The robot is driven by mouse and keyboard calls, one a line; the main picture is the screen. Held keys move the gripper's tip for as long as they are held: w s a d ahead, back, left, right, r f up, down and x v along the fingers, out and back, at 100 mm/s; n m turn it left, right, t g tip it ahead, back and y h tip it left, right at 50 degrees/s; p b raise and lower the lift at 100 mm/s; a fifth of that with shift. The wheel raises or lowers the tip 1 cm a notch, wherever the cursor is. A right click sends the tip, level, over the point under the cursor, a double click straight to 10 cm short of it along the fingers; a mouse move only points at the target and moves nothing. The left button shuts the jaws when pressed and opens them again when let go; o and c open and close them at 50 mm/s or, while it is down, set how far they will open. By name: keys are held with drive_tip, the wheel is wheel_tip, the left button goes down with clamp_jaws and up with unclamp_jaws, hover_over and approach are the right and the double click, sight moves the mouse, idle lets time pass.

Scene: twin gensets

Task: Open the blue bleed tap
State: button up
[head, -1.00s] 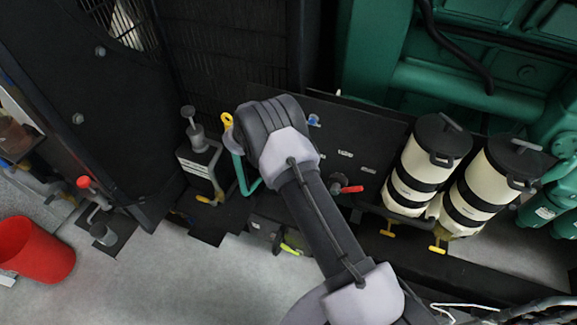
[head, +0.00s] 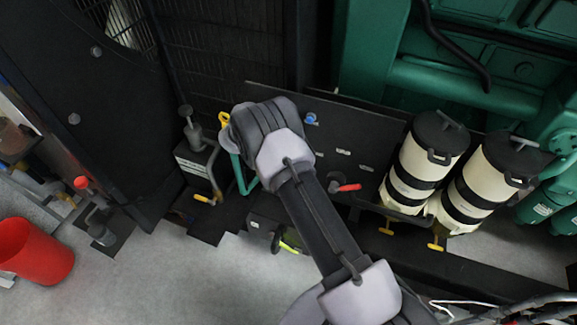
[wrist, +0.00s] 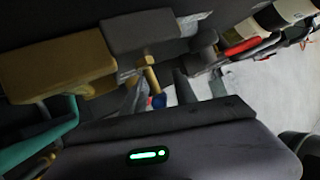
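In the head view, a blue knob (head: 310,119) shows on the black panel, just right of my wrist. I cannot tell if it is the same part. My gripper's fingers are hidden behind my wrist there.
A red-handled lever (head: 347,187) is on the panel's lower right. Two cream canisters (head: 410,165) stand further right. A red bucket (head: 35,249) stands on the floor at far left.

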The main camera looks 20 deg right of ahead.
drive_tip(key=p+v, duration=1.5)
drive_tip(key=v, duration=0.2)
drive_tip(key=shift+r, duration=0.2)
drive_tip(key=shift+a+f, duration=0.15)
